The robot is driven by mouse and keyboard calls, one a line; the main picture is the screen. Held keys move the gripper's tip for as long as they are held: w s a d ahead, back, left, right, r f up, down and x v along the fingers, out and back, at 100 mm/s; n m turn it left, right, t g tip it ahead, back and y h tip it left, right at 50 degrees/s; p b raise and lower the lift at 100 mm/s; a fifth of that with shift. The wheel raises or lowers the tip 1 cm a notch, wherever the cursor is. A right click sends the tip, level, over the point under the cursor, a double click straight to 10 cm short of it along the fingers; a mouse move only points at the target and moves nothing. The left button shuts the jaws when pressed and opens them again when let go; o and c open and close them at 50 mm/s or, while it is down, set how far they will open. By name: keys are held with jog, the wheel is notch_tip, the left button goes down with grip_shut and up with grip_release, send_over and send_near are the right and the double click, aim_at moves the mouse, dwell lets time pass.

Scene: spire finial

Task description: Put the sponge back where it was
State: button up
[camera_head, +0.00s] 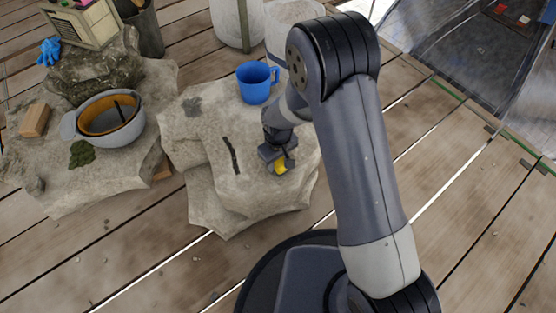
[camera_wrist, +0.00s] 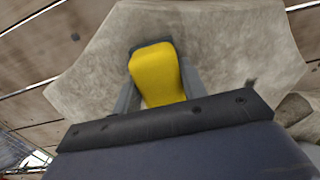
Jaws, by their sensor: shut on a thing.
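The yellow sponge (camera_wrist: 158,75) is between the two fingers of my gripper (camera_wrist: 158,90) in the wrist view. In the head view a yellow bit of the sponge (camera_head: 281,168) shows under my gripper (camera_head: 279,160), over the right-hand stone block (camera_head: 205,150). My gripper is shut on the sponge. I cannot tell whether the sponge touches the stone. Part of it is hidden by the gripper in the head view.
A blue mug (camera_head: 254,84) stands on the same stone behind my gripper. A dark strip (camera_head: 230,155) lies left of it. On the left stone are a grey bowl (camera_head: 108,130), a tan block (camera_head: 34,120) and green moss (camera_head: 82,153). White buckets (camera_head: 236,22) stand behind.

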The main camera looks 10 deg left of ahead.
jog(key=shift+f, duration=0.25)
jog(key=o, duration=1.2)
jog(key=shift+r, duration=0.1)
jog(key=shift+c, duration=0.2)
notch_tip(320, 180, up, 12)
jog(key=p, duration=0.4)
jog(key=shift+r, duration=0.2)
jog(key=shift+f, duration=0.15)
